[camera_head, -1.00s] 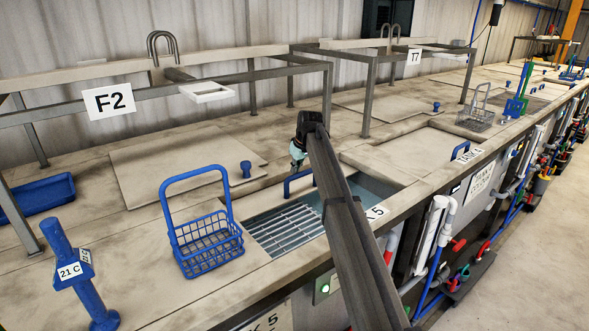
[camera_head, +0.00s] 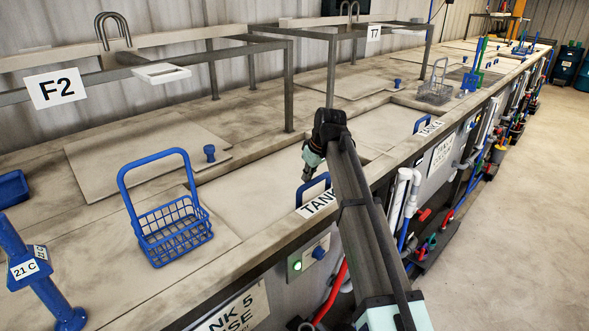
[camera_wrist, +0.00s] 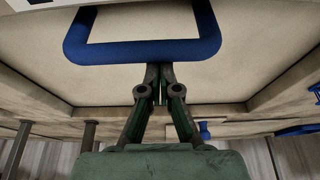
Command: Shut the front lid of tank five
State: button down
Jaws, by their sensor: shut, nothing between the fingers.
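The front lid of tank five (camera_head: 250,192) is a pale flat panel lying over the tank opening. No grating or water shows now. Its blue handle (camera_head: 313,188) is at the front edge, beside a label starting "TANK" (camera_head: 318,203), partly hidden by my arm. My gripper (camera_head: 306,178) is just left of the handle, pointing down. In the wrist view the blue handle (camera_wrist: 140,51) spans the top, and the closed fingertips (camera_wrist: 158,70) are at its bar with nothing between them. I cannot tell whether they touch it.
A blue wire basket (camera_head: 175,228) stands on the deck to the left. A blue post marked 21 C (camera_head: 45,285) is at the lower left. Grey frames (camera_head: 288,85) rise behind. Another lid with a blue handle (camera_head: 421,124) is farther right.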

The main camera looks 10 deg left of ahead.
jog(key=shift+s+d+f, duration=0.1)
jog(key=shift+s+d, duration=0.3)
jog(key=shift+d, duration=0.15)
